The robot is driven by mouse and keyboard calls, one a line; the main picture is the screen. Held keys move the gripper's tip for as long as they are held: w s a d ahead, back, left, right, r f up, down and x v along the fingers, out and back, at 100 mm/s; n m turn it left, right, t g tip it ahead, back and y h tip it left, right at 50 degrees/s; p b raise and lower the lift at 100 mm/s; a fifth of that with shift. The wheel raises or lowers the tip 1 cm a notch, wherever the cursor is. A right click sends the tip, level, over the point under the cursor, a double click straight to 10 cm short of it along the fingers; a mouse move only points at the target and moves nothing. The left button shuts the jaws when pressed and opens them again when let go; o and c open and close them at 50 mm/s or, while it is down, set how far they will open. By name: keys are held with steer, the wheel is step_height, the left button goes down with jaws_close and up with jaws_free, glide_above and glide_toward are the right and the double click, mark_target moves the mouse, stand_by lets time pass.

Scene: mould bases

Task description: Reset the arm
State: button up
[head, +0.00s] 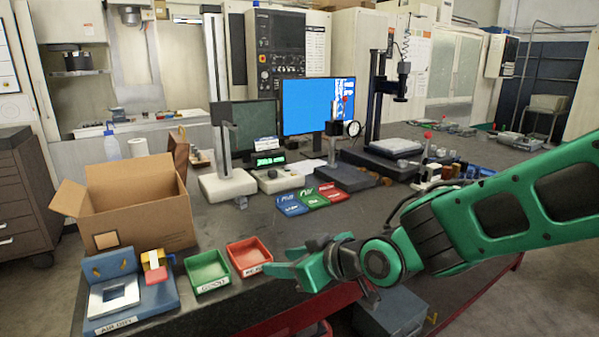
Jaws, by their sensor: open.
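My gripper (283,266) is green and shows in the head view at the end of my green arm, which reaches in from the right. Its jaws are open and point left, close to the red tray (262,247) and the table's front edge. I see nothing between the jaws. The green tray (224,261) lies just left of the red one. A blue fixture (163,294) with a bright metal square plate (113,296) on it stands at the front left corner of the table. A small yellow and red block (155,268) sits at the fixture's right side.
An open cardboard box (140,216) stands behind the fixture. Blue, green and red cards (313,196) lie mid-table. A height gauge (228,182), a dial gauge stand (345,173) and two monitors (304,105) stand farther back. A dark bare strip of table lies around the trays.

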steer(key=s+d+f+m+g+h, duration=0.15)
steer(key=d+m+h, duration=0.25)
steer(key=d, duration=1.1)
steer(key=s+d+f+m+g+h, duration=0.1)
steer(key=d+f+m+h, duration=0.2)
steer(key=d, duration=1.1)
steer(key=s+d+m+g, duration=0.2)
steer(key=s+d+m, duration=0.2)
steer(key=s+d, duration=0.3)
steer(key=s+d+m+g+h, duration=0.1)
steer(key=s+d+m+g, duration=0.2)
steer(key=s+d, duration=0.4)
steer(key=s+m, duration=0.1)
steer(key=s, duration=0.6)
steer(key=shift+s+d+r+m+g, duration=0.2)
steer(key=shift+d+r+m+g, duration=0.15)
steer(key=shift+d+m, duration=0.05)
steer(key=shift+c, duration=1.4)
steer(key=shift+w+a, duration=0.1)
steer(key=shift+a, duration=0.05)
